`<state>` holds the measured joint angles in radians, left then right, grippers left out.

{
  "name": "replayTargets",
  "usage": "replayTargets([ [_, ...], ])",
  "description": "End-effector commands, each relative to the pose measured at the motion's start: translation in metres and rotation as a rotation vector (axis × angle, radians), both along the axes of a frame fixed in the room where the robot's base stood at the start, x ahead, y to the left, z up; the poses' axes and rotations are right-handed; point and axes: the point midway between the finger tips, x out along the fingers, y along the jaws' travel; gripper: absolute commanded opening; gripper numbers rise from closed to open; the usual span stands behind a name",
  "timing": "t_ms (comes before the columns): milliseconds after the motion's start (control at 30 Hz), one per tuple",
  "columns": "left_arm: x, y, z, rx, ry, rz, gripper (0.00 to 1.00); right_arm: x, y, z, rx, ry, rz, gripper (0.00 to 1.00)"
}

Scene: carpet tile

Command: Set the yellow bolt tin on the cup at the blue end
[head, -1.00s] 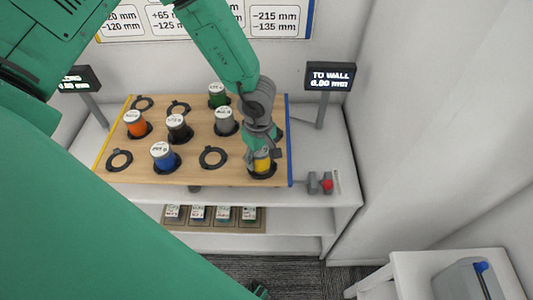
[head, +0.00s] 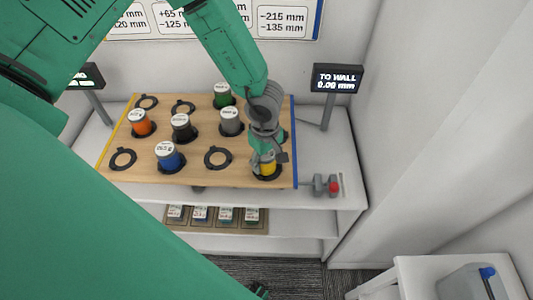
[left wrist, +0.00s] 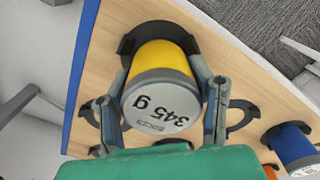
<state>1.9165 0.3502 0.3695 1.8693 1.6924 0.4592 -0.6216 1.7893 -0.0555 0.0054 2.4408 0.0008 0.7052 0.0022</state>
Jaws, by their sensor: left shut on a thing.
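The yellow bolt tin (head: 267,169) is at the front right cup (head: 259,177) of the wooden board, beside the board's blue end strip (head: 294,150). My left gripper (head: 265,157) comes down from above and is shut on it. In the left wrist view the tin (left wrist: 160,62) shows its pale lid marked 345 g between the two fingers (left wrist: 163,105). The black cup (left wrist: 188,38) shows around the tin's base; the tin looks in line with it. I cannot tell whether the tin's bottom bears fully on the cup.
Orange (head: 141,124), blue (head: 168,157), black (head: 183,128), grey (head: 231,122) and green (head: 222,96) tins stand on the board. An empty cup (head: 217,158) is left of the yellow tin. A display on a post (head: 336,79) stands to the right.

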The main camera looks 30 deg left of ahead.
Motion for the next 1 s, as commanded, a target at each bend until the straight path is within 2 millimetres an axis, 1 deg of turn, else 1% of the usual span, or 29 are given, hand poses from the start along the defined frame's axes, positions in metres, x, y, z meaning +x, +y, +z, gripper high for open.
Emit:
replayTargets([
  [33, 0.0, 0.005, -0.004, 0.012, 0.004, 0.003, 0.0, 0.0, 0.0, -0.001, 0.0, 0.0, -0.001, 0.45],
  [133, 0.0, 0.004, -0.007, 0.015, 0.005, 0.003, 0.0, 0.0, 0.0, -0.002, -0.001, 0.0, -0.001, 0.45],
  [167, 0.0, 0.004, -0.007, 0.015, 0.005, 0.003, 0.52, 0.0, 0.0, -0.002, -0.001, 0.0, -0.001, 0.45],
  [200, 0.0, 0.004, -0.007, 0.015, 0.005, 0.002, 0.66, 0.0, -0.001, -0.002, -0.001, 0.0, -0.001, 0.45],
  [233, 0.0, 0.004, -0.007, 0.015, 0.005, 0.002, 0.73, 0.0, -0.001, -0.002, -0.001, 0.0, -0.001, 0.45],
  [533, -0.002, 0.005, -0.005, 0.009, 0.004, 0.002, 0.73, 0.0, 0.0, -0.001, -0.001, -0.001, -0.002, 0.45],
  [633, -0.001, 0.005, 0.001, 0.008, 0.002, 0.002, 0.73, -0.003, 0.001, -0.001, -0.003, -0.002, -0.001, 0.45],
  [767, 0.001, 0.003, 0.021, 0.009, -0.001, 0.003, 0.73, -0.003, 0.0, -0.001, -0.001, -0.002, -0.001, 0.45],
  [1000, 0.002, -0.002, 0.073, 0.014, 0.001, 0.003, 0.73, -0.003, -0.002, -0.001, 0.001, -0.003, -0.001, 0.45],
])
